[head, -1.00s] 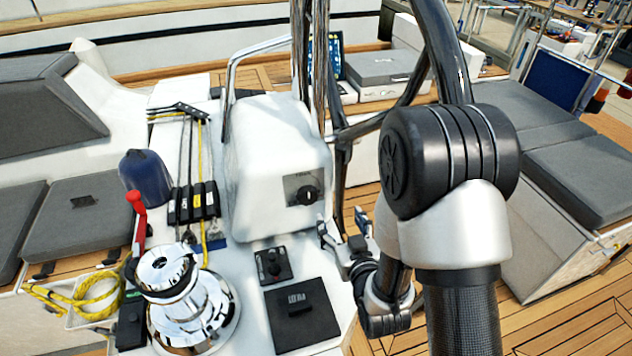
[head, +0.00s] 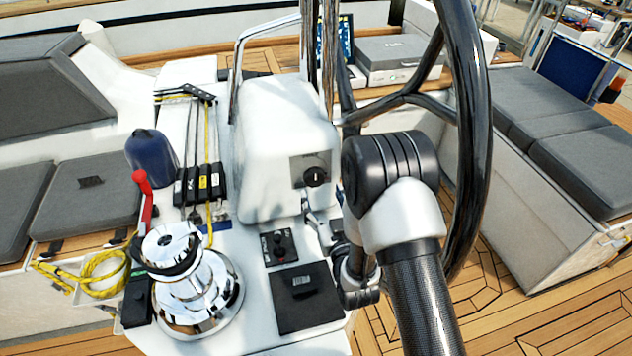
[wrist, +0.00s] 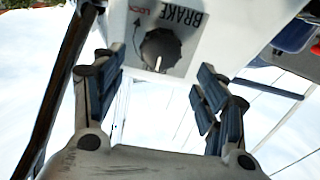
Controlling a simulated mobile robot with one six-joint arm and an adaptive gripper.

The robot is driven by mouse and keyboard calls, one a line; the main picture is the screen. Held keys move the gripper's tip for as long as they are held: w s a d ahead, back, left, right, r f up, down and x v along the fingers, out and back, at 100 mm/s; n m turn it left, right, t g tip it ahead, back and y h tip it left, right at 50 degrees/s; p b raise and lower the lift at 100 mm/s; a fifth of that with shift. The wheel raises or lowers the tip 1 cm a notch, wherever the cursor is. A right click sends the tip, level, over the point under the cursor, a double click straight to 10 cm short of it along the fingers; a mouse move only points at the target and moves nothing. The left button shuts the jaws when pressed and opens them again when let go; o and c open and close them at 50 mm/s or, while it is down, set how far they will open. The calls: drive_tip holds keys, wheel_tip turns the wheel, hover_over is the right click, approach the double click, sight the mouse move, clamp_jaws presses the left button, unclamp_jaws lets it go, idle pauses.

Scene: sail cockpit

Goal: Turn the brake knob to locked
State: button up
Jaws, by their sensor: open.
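The brake knob (head: 316,177) is a dark round knob on a grey plate on the white pedestal. In the wrist view the knob (wrist: 160,50) is near the top middle, with a white pointer mark at its lower side. The lettering BRAKE, a red LOCK word and a curved arrow are beside it, turned in the picture. My gripper (wrist: 160,95) is open and empty, its blue-grey finger pads apart, with the knob beyond and between them, not touching. In the head view my gripper (head: 318,222) is just below the knob, partly hidden by my arm.
The steering wheel (head: 475,130) rises at the right of the pedestal, close to my arm. A small control panel (head: 279,246) and a dark square plate (head: 300,310) lie below. A chrome winch (head: 195,290) with a red handle stands left.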

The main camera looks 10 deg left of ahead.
sight(316, 180)
drive_tip(key=b+x, duration=0.1)
drive_tip(key=x, duration=0.6)
drive_tip(key=shift+c, duration=0.5)
drive_tip(key=c, duration=0.9)
